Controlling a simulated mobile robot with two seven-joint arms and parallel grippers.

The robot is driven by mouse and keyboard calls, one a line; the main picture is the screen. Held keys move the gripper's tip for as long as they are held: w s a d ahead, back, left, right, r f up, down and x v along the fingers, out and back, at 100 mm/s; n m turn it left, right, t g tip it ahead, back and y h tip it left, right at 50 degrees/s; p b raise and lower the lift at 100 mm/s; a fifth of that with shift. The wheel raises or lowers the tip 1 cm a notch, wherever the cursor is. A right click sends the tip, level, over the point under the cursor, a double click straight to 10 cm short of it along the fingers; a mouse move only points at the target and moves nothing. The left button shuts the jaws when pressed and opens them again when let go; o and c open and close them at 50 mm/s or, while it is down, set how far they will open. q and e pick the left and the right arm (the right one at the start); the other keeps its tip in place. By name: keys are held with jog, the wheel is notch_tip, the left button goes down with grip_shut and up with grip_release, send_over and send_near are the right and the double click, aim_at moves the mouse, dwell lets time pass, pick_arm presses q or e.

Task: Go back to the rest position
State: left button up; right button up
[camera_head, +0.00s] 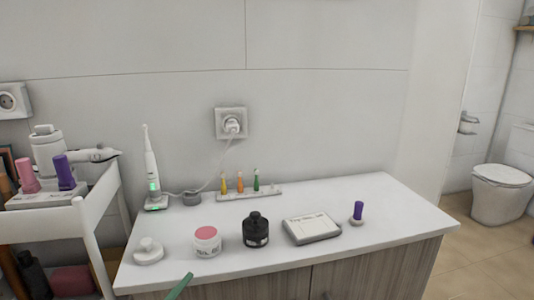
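Neither of my grippers shows clearly in the head view. A slim green stick-like piece (180,287) rises from the bottom edge in front of the counter. What it belongs to, or whether anything holds it, is cut off. The white counter (380,213) carries a white knobbed lid or pot (148,251), a pink-topped jar (207,241), a black bottle (255,230), a pale flat box (311,228) and a small purple-topped item (357,212).
An electric toothbrush (152,172) stands on its charger at the back left. A rack (249,191) holds several small coloured items. A white cart (90,212) with pink and purple bottles stands left. A wall socket (231,122) holds a plug. The counter's right end is clear.

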pick_arm(q)
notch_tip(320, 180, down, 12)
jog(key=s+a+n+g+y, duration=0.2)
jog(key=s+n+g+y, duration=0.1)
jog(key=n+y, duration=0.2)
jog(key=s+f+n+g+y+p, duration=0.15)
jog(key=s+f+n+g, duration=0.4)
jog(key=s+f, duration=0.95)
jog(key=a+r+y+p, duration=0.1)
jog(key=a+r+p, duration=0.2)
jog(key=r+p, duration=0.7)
jog(key=p, duration=0.4)
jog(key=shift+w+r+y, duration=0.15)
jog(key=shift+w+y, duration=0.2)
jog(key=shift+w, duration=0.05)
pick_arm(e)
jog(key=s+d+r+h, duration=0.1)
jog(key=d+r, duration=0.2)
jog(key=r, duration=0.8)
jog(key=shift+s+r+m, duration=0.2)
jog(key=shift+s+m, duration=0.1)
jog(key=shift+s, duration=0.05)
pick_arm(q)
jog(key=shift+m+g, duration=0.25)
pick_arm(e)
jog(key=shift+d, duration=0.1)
